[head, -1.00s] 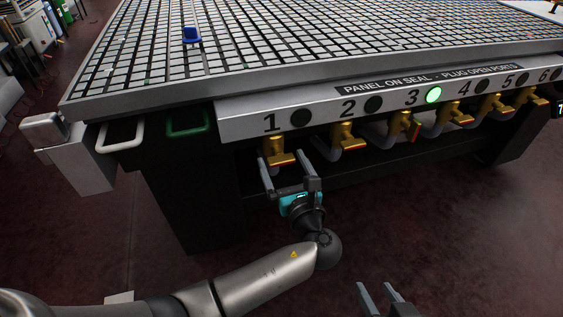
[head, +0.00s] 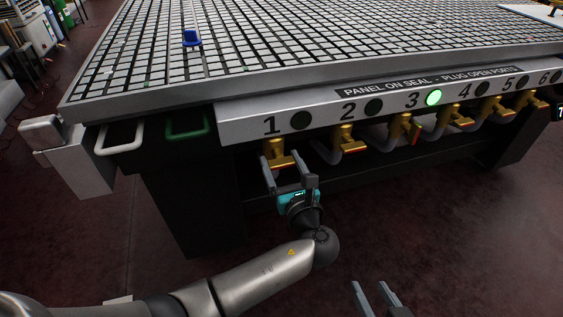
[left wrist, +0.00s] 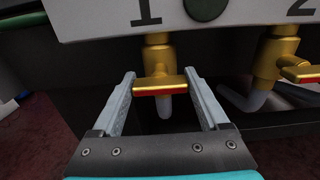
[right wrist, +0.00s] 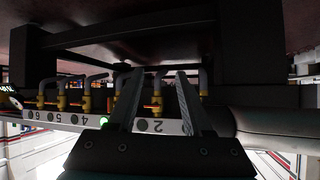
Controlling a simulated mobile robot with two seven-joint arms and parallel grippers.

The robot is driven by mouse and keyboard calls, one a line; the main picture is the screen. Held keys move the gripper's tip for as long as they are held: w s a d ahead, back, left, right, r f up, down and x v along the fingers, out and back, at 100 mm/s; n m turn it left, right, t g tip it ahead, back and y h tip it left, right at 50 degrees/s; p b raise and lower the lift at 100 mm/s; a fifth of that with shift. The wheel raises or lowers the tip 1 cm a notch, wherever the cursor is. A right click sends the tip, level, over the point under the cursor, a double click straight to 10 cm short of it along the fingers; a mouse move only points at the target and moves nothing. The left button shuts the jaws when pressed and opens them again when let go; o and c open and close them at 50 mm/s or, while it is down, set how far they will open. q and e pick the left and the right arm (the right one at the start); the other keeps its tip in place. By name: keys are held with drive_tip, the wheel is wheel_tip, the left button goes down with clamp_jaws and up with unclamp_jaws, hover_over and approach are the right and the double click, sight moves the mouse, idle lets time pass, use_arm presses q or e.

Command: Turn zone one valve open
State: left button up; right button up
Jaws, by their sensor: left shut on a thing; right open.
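The zone one valve (head: 276,150) is a brass valve under the number 1 on the front panel. In the left wrist view its handle (left wrist: 160,83), brass with a red edge, lies crosswise to the pipe. My left gripper (head: 283,162) reaches up to it from the front. In the left wrist view its fingers (left wrist: 159,76) are shut on the two ends of the handle. The round indicator beside number 1 (head: 301,120) is dark. My right gripper (head: 374,287) is open and empty, low in front of the table; its fingers also show in the right wrist view (right wrist: 152,76).
More brass valves, such as valve two (head: 344,136), line the panel to the right. The indicator at 3 (head: 434,98) glows green. A white handle (head: 121,138) and a green handle (head: 188,124) sit left of the panel. A blue piece (head: 192,39) stands on the grid table (head: 85,103).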

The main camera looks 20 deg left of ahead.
use_arm(q)
drive_tip(key=c, duration=0.5)
